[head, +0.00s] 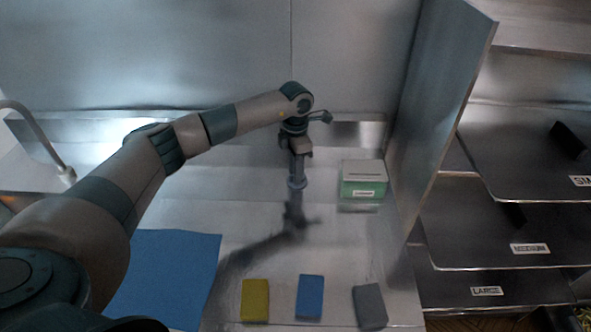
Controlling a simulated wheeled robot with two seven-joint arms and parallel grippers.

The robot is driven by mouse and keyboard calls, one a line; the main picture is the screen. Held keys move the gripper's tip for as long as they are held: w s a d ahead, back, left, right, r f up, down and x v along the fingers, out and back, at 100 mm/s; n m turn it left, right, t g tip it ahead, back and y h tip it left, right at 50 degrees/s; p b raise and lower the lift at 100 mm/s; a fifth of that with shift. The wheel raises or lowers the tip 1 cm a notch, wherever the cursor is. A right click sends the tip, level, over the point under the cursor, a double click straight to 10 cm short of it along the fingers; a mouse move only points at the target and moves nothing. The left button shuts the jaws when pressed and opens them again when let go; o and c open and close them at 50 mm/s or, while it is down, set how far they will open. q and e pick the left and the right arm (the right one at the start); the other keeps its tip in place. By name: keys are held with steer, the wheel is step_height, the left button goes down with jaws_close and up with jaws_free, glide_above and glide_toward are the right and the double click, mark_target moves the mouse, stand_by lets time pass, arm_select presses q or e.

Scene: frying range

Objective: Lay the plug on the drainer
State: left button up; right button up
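My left gripper (297,176) points straight down over the steel worktop, left of the green box. A small blue-grey round piece, which looks like the plug (297,184), shows at its fingertips, and the fingers appear shut on it. The gripper's shadow falls on the worktop in front of it, and the plug looks held above the surface. The bare steel surface (345,235) around it seems to be the drainer; no separate rack is visible. My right gripper is not in view.
A green box with a white lid (364,180) stands right of the gripper. A blue mat (165,275) lies front left. Yellow (255,300), blue (310,297) and grey (370,306) blocks line the front. A tap (45,145) is far left; a steel partition (440,110) and labelled shelves are right.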

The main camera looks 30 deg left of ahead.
arm_select(q)
steer(key=shift+r, duration=0.15)
steer(key=shift+r, duration=0.35)
step_height(320, 180, up, 11)
steer(key=b, duration=0.5)
steer(key=shift+r, duration=0.2)
steer(key=shift+f, duration=0.1)
